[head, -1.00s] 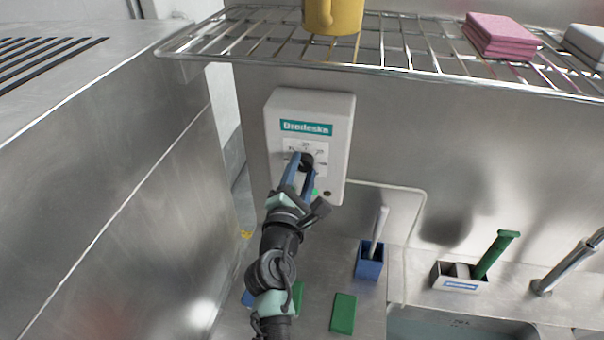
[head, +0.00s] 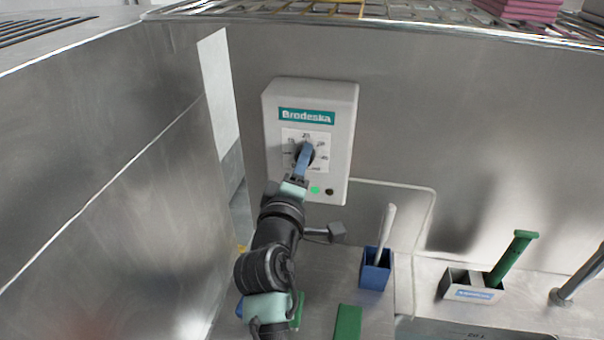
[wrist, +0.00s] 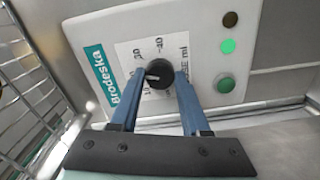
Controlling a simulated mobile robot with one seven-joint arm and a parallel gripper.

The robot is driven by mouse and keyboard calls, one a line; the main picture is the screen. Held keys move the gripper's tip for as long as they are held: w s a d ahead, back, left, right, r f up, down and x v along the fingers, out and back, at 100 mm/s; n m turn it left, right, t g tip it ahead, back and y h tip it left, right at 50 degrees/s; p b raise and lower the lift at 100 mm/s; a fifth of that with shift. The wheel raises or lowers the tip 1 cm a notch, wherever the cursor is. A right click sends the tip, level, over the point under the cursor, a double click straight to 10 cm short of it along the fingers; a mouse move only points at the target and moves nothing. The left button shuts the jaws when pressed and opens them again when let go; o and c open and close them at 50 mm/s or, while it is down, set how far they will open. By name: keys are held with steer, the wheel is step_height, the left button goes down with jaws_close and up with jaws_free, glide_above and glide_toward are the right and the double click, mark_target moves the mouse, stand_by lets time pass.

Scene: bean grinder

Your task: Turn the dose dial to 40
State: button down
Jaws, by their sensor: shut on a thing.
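The white Brodeska box (head: 345,105) is on the steel wall, and its black dose dial (wrist: 160,73) sits on a numbered white plate. My gripper (head: 303,158) is shut on the dial, its blue fingers on either side of it. In the wrist view my gripper (wrist: 160,85) also grips the dial, and the box shows turned sideways. The dial's white mark points left there, toward the teal label, so roughly toward the top of the scale. The 40 (wrist: 158,43) lies clockwise from that mark. The fingers hide part of the scale.
Indicator lights, one green (head: 315,190), sit low on the box. A wire rack (head: 420,14) runs above. Below stand a blue holder (head: 375,272) with a light handle and a grey caddy (head: 458,285) with a green-handled tool. Steel panels flank the left.

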steer(key=shift+f+m+b, duration=0.1)
steer(key=shift+m+b, duration=5.9)
steer(key=shift+m, duration=2.1)
steer(key=shift+c, duration=1.9)
jaws_free()
steer(key=shift+s, duration=0.1)
